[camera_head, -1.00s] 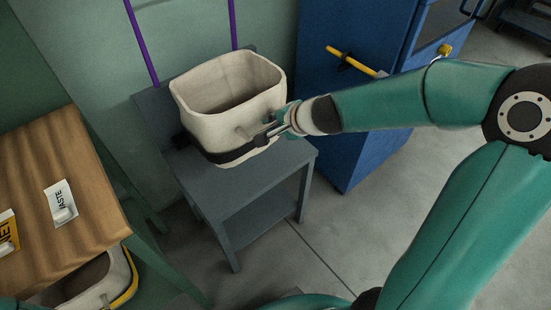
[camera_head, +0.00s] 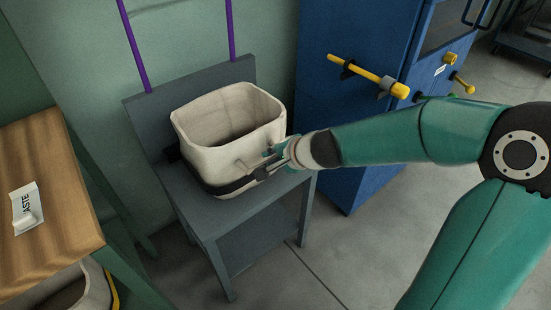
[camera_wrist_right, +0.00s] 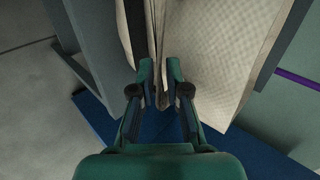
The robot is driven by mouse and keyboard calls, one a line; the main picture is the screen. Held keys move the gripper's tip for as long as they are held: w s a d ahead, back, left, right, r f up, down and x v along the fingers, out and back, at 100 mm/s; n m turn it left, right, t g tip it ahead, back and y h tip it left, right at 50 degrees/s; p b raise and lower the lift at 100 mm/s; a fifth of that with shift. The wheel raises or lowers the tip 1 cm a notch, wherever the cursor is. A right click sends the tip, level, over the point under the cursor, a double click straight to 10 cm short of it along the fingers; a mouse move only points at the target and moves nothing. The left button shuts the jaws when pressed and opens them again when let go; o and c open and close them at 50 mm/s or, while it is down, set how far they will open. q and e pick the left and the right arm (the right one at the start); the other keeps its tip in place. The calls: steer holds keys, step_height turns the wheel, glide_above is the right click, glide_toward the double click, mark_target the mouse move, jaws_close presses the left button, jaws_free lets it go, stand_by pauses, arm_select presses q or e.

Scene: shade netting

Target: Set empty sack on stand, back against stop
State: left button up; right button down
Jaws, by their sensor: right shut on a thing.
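The empty cream sack (camera_head: 208,162), open at the top with a dark band low on its side, is upright over the seat of the grey stand (camera_head: 268,200). Its back side is close to the stand's upright back board, the stop (camera_head: 148,118); I cannot tell whether they touch. My right gripper (camera_head: 264,163) is shut on the sack's front right side. In the right wrist view the fingers (camera_wrist_right: 160,76) pinch a fold of the sack (camera_wrist_right: 225,50). The sack's underside is hidden, so its contact with the seat is unclear. My left gripper is out of view.
A wooden table (camera_head: 50,200) with a white label card (camera_head: 27,209) stands at left, another cream sack (camera_head: 70,293) below it. A blue cabinet (camera_head: 345,35) with a yellow-ended handle (camera_head: 370,75) stands right of the stand. Purple poles (camera_head: 133,45) rise behind.

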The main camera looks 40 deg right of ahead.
steer(key=c, duration=1.2)
jaws_free()
steer(key=shift+s+r+p, duration=0.35)
steer(key=shift+s+r, duration=0.05)
steer(key=shift+r, duration=0.1)
steer(key=a+p+v, duration=0.1)
steer(key=p+v, duration=0.4)
steer(key=v, duration=0.6)
steer(key=s+a+f+n+g+y, duration=0.1)
steer(key=a+f+n+g, duration=0.25)
steer(key=f, duration=0.65)
steer(key=a+f+n+g, duration=0.2)
steer(key=a+f+n, duration=0.2)
steer(key=f, duration=0.7)
steer(key=s+a+f+n+g, duration=0.1)
steer(key=s+a+f+n, duration=0.1)
steer(key=s+a+f, duration=0.1)
steer(key=s+a+f+n+g+y, duration=0.1)
steer(key=s+a+f+n, duration=0.2)
steer(key=s+f, duration=0.1)
steer(key=s+a+f+n+g+y, duration=0.1)
steer(key=s+a+f+n, duration=0.1)
steer(key=f, duration=0.4)
steer(key=shift+s+a+f+n, duration=0.15)
steer(key=shift+s+a, duration=0.2)
steer(key=shift+a, duration=0.2)
steer(key=shift+s+a+r+n, duration=0.1)
steer(key=shift+s+a, duration=0.25)
steer(key=shift+a, duration=0.2)
